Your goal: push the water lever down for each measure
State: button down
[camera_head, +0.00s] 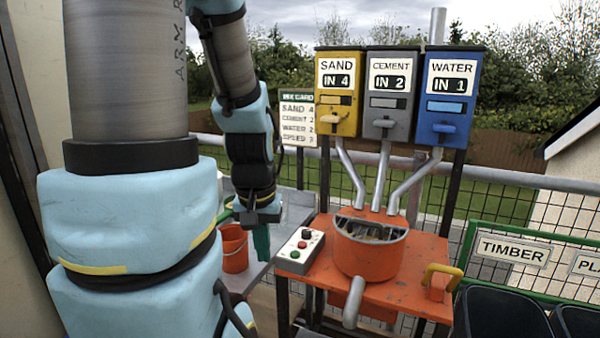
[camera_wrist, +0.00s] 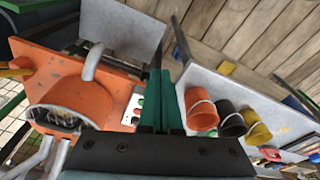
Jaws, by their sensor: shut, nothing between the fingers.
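The blue water dispenser (camera_head: 447,100) hangs at the right of a row of three and its counter reads IN 1. Its blue water lever (camera_head: 444,128) sticks out at the front. The mix card (camera_head: 298,118) lists sand 4, cement 2, water 2 and a speed of 3. The orange mixer (camera_head: 366,250) stands below the dispenser pipes; it also shows in the wrist view (camera_wrist: 85,97). My gripper (camera_head: 262,243) is shut and empty, low and left of the mixer, well away from the lever. Its green fingers (camera_wrist: 161,82) lie together in the wrist view.
The yellow sand dispenser (camera_head: 339,100) reads IN 4 and the grey cement dispenser (camera_head: 388,105) reads IN 2. A button box (camera_head: 301,250) sits left of the mixer. An orange bucket (camera_head: 235,248) stands on the grey bench behind my arm. Timber bins (camera_head: 500,310) stand at right.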

jog(key=w+d+r+m+t+h+b, duration=0.1)
jog(key=w+d+r+t+b, duration=0.1)
jog(key=w+d+r, duration=0.7)
jog(key=w+d+r+m+t+b, duration=0.1)
jog(key=w+d+r+m+b, duration=0.1)
jog(key=w+d+r, duration=0.7)
jog(key=s+d+r+t+h+b, duration=0.1)
jog(key=s+d+r, duration=0.1)
jog(key=d+r, duration=0.6)
jog(key=s+d+r+t+h+b, duration=0.1)
jog(key=s+d+r+t, duration=0.1)
jog(key=d+r, duration=0.6)
jog(key=d, duration=0.6)
jog(key=shift+d+m+t+h, duration=0.3)
jog(key=shift+m, duration=0.1)
